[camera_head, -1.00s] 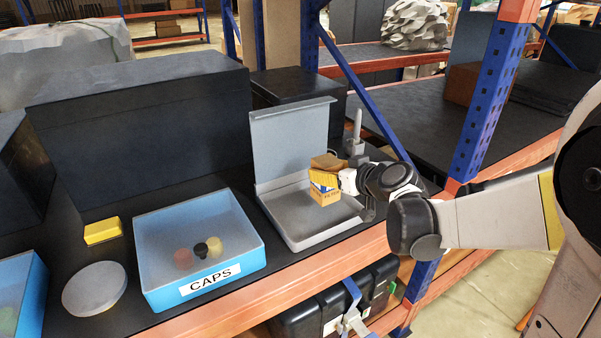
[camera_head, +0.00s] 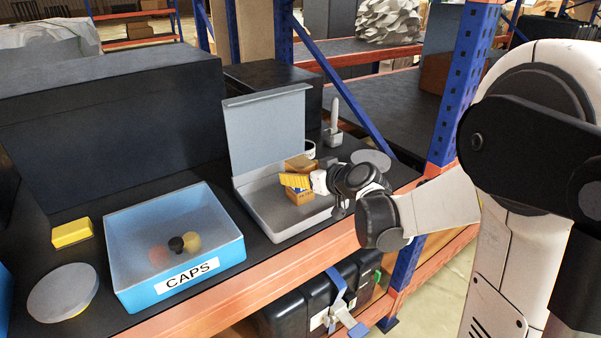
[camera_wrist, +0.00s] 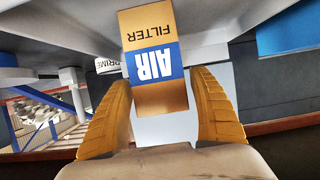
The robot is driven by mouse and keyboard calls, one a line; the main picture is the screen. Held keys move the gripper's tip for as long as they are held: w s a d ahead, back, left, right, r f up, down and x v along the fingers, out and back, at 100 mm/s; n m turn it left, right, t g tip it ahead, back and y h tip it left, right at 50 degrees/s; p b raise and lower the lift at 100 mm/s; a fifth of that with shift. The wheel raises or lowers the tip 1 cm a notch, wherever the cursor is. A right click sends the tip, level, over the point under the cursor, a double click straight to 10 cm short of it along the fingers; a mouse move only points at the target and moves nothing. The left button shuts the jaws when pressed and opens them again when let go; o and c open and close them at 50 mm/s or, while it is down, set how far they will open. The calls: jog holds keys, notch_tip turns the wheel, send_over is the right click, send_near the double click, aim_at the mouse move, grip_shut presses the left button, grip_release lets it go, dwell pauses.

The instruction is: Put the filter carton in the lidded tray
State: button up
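The filter carton (camera_head: 301,196) is small and orange-brown with a blue band; its AIR FILTER face shows in the wrist view (camera_wrist: 155,62). My gripper (camera_head: 299,176) has its yellow-padded fingers on either side of the carton, seemingly closed on it, also in the wrist view (camera_wrist: 161,82). The lidded tray (camera_head: 262,217) is grey and shallow, with its lid (camera_head: 266,132) standing open at the back. The carton is within the tray's outline; I cannot tell whether it touches the tray floor. My gripper hides the tray's right part.
The blue CAPS bin (camera_head: 127,274) with several round caps stands left of the tray. A yellow block (camera_head: 72,232) and a grey disc (camera_head: 62,291) lie farther left. A grey disc (camera_head: 371,159) and an upright-handled item (camera_head: 334,128) are behind my gripper. A blue rack post (camera_head: 455,90) rises at right.

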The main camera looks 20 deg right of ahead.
jog(key=shift+r, duration=0.2)
jog(key=shift+s+d+r+p, duration=0.1)
jog(key=shift+s+r+p, duration=0.05)
jog(key=shift+s+p, duration=0.15)
jog(key=p+v, duration=0.4)
jog(key=v, duration=0.7)
jog(key=s+a+m+g+h, duration=0.1)
jog(key=s+a+g+h, duration=0.1)
jog(key=s, duration=0.8)
jog(key=s+a+f+m+g+h, duration=0.1)
jog(key=s+a+m+g+h, duration=0.1)
jog(key=s, duration=0.9)
jog(key=shift+a+f+m+g, duration=0.35)
jog(key=shift+a+g, duration=0.35)
jog(key=shift+g, duration=0.3)
jog(key=shift+w+b, duration=0.1)
jog(key=shift+b, duration=0.2)
